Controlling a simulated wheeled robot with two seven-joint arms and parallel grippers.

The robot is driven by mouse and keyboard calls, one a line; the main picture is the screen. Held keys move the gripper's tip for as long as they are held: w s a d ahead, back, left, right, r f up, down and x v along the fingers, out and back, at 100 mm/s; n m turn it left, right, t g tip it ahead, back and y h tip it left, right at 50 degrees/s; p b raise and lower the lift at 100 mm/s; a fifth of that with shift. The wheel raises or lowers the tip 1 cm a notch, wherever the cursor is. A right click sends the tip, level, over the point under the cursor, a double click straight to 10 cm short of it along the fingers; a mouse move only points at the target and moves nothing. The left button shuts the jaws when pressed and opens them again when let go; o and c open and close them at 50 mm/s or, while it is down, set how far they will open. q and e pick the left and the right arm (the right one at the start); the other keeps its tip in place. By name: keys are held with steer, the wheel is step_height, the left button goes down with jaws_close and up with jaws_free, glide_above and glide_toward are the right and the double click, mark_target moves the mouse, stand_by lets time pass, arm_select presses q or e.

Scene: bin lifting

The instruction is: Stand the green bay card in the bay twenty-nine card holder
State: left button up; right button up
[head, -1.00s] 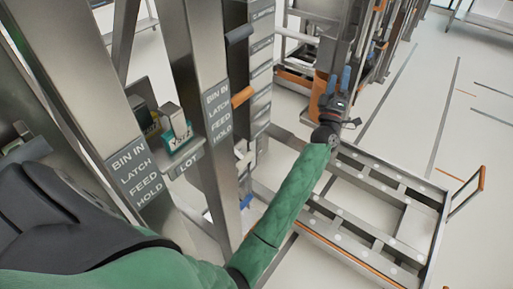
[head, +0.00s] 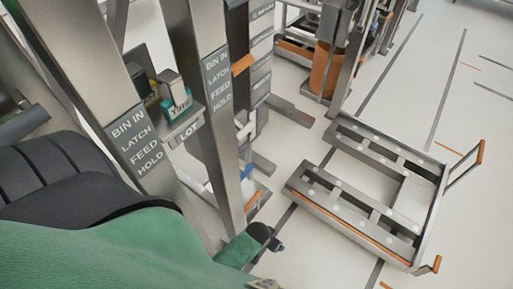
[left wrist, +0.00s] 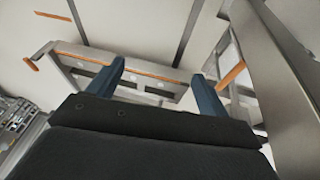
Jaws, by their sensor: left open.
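My left gripper (left wrist: 157,69) shows in the left wrist view with its two blue fingers spread and nothing between them. My right gripper is in neither view. No green bay card can be made out for certain. A small teal block with pale lettering (head: 178,106) sits on a shelf marked LOT in the head view; I cannot tell what it is. No holder marked twenty-nine can be read.
Metal uprights labelled BIN IN, LATCH, FEED, HOLD (head: 136,140) stand close at the left. A low metal cart frame with orange trim (head: 350,222) stands on the floor at the right, and also shows in the left wrist view (left wrist: 150,68). Open floor lies beyond it.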

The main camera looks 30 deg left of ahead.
arm_select(q)
steer(key=s+a+f+g+y, duration=0.1)
steer(key=s+f+g, duration=0.1)
steer(key=s, duration=0.6)
steer(key=shift+a+f+m, duration=0.3)
steer(key=shift+a+f, duration=0.05)
steer(key=shift+a, duration=0.05)
stand_by(0.5)
